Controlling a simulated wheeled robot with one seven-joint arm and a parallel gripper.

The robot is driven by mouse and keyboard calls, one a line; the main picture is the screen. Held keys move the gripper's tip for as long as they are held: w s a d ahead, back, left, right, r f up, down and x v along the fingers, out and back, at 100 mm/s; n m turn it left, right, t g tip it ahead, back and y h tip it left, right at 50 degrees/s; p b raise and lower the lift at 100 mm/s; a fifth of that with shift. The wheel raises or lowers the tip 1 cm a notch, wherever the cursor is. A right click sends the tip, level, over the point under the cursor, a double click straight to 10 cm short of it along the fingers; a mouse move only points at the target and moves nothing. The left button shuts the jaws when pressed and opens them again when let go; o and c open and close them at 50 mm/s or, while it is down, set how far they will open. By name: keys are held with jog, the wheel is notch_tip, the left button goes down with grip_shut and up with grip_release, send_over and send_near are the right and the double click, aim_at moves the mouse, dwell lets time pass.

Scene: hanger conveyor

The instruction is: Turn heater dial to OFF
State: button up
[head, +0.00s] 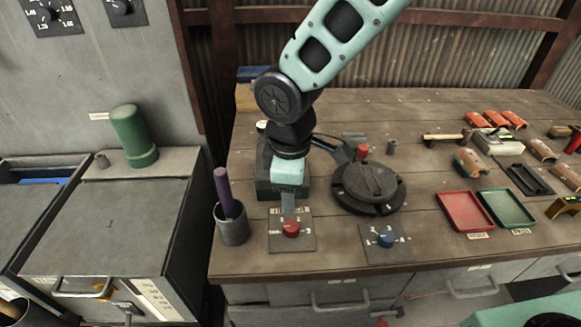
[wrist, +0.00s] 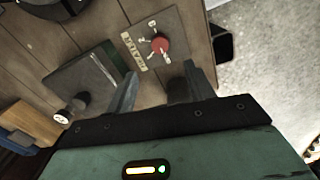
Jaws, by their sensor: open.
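The heater dial is a red knob (head: 291,228) on a square grey plate (head: 306,244) near the bench's front edge. In the wrist view the red knob (wrist: 160,45) sits ahead of the fingertips, on a plate with a pale label reading like HEATER and small marks around it. The knob's exact setting is too small to read. My gripper (head: 289,208) points down just behind and above the knob. In the wrist view my gripper (wrist: 160,75) is open, with nothing between its fingers; the knob appears beyond the gap. I cannot tell contact.
A blue dial (head: 386,240) on its own plate is to the right. A cup (head: 232,230) with a purple rod stands close on the left. A round black turntable (head: 368,188) lies behind right. Red (head: 466,212) and green trays lie farther right.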

notch_tip(320, 180, up, 6)
jog(key=shift+s+r, duration=0.15)
jog(key=shift+r, duration=0.05)
dwell(0.4)
jog(key=s+d+m, duration=0.4)
jog(key=s+d, duration=0.1)
jog(key=s, duration=0.3)
jog(key=s+d+m, duration=0.3)
jog(key=s+d, duration=0.2)
jog(key=s, duration=0.3)
jog(key=shift+s+r+m+g+y, duration=0.15)
jog(key=shift+s+m+g+y, duration=0.15)
jog(key=shift+s+m+y, duration=0.1)
